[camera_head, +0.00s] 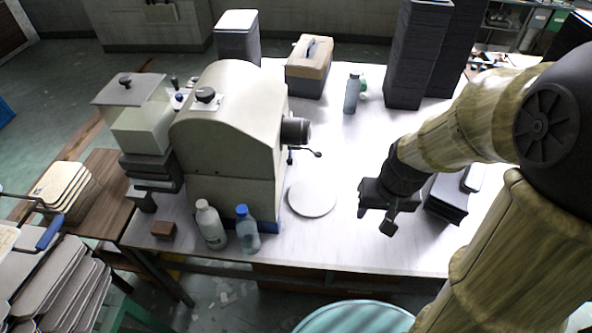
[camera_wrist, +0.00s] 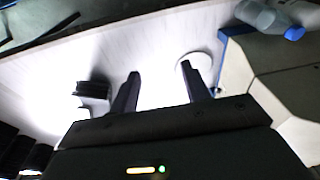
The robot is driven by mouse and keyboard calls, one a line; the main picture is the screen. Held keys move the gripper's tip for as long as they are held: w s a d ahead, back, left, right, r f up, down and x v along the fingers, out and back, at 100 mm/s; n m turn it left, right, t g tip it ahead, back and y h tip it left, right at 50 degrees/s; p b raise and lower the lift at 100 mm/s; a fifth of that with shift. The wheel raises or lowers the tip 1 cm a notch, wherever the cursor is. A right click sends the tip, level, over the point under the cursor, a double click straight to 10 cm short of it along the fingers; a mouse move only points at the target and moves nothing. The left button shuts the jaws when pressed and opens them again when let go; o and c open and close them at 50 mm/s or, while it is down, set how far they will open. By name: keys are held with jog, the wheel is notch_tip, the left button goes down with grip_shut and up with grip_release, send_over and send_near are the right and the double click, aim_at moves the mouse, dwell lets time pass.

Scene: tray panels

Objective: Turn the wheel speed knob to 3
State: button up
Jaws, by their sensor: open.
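A large cream machine (camera_head: 228,140) with a rounded housing stands on the left of the white table. A black knob (camera_head: 205,94) sits on a small pale panel on top of its housing. Smaller controls (camera_head: 178,97) lie just left of it. Which one is the wheel speed knob, and its markings, are too small to tell. My gripper (camera_head: 375,218) is open and empty over the table, well to the right of the machine and apart from it. In the wrist view its two fingers (camera_wrist: 160,72) stand apart above the table, and no knob shows there.
A white bottle (camera_head: 210,225) and a blue-capped bottle (camera_head: 247,230) stand before the machine. A round white disc (camera_head: 312,198) lies between machine and gripper. A black spindle (camera_head: 296,131) and lever (camera_head: 306,153) stick out rightward. Tall dark stacks (camera_head: 416,55) stand at the back.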

jog(key=w+a+f+n+y+b, duration=0.1)
jog(key=w+a+f+y+b, duration=0.25)
jog(key=w+f+b, duration=0.35)
jog(key=w+a+f+g+y+b, duration=0.1)
jog(key=w+a+f+y+b, duration=0.3)
jog(key=f+b, duration=0.4)
jog(key=w+a+f+n+y+b, duration=0.1)
jog(key=w+a+f+y+b, duration=0.25)
jog(key=w+f+b, duration=0.4)
jog(key=w+d+f+n+t+y+b, duration=0.1)
jog(key=w+y+b, duration=0.1)
jog(key=w+b, duration=0.2)
jog(key=w+d+f+n+t+y+b, duration=0.1)
jog(key=w+y+b, duration=0.2)
jog(key=b, duration=0.3)
jog(key=w+d+f+n+t+y+b, duration=0.1)
jog(key=w+f+t+y+b, duration=0.1)
jog(key=w+b, duration=0.3)
jog(key=shift+w+d+y+b, duration=0.15)
jog(key=shift+w+y+b, duration=0.15)
jog(key=shift+w+y, duration=0.2)
jog(key=shift+w+d+r+n+t+y, duration=0.15)
jog(key=shift+w+d+n+t+y, duration=0.15)
jog(key=shift+d, duration=0.1)
jog(key=shift+r, duration=0.1)
